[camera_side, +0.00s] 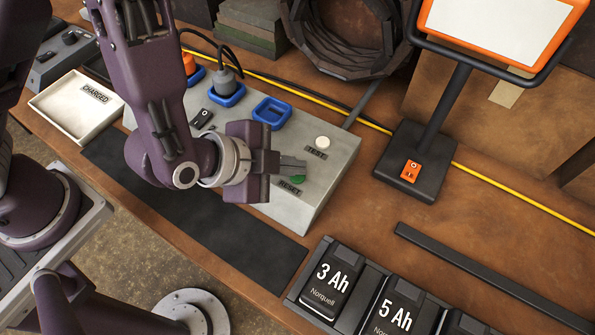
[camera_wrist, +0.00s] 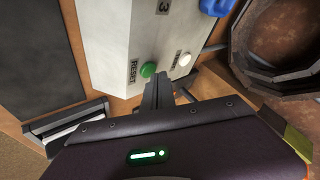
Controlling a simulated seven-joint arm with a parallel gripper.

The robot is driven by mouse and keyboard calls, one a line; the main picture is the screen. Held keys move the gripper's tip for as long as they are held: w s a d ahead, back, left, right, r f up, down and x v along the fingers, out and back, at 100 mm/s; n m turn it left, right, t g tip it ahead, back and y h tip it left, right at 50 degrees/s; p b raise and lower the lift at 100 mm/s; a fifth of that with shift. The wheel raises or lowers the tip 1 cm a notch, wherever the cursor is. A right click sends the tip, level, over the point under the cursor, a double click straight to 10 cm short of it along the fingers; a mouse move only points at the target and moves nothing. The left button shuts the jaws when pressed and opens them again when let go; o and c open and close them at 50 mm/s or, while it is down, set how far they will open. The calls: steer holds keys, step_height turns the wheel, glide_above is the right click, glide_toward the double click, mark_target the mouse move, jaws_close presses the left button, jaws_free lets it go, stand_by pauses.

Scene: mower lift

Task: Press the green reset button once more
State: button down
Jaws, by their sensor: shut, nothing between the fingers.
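The green reset button (camera_side: 298,179) sits near the right end of the grey control box (camera_side: 268,205), beside the printed word RESET. My gripper (camera_side: 303,166) is shut and empty. In the side view its fingertips are just above the green button and partly cover it. In the wrist view the green button (camera_wrist: 148,69) shows just to the left of and beyond the fingertips (camera_wrist: 160,80). I cannot tell whether the fingers touch it. The white TEST button (camera_side: 322,142) is close by on the same box and also shows in the wrist view (camera_wrist: 184,60).
A dark mat (camera_side: 180,190) lies in front. Batteries (camera_side: 338,275) stand front right. A screen stand (camera_side: 420,155) with a small orange switch is right of the box.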

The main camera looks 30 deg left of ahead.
mark_target(292, 178)
steer(key=shift+f, duration=0.4)
stand_by(0.6)
steer(key=shift+r, duration=0.8)
steer(key=shift+r, duration=2.5)
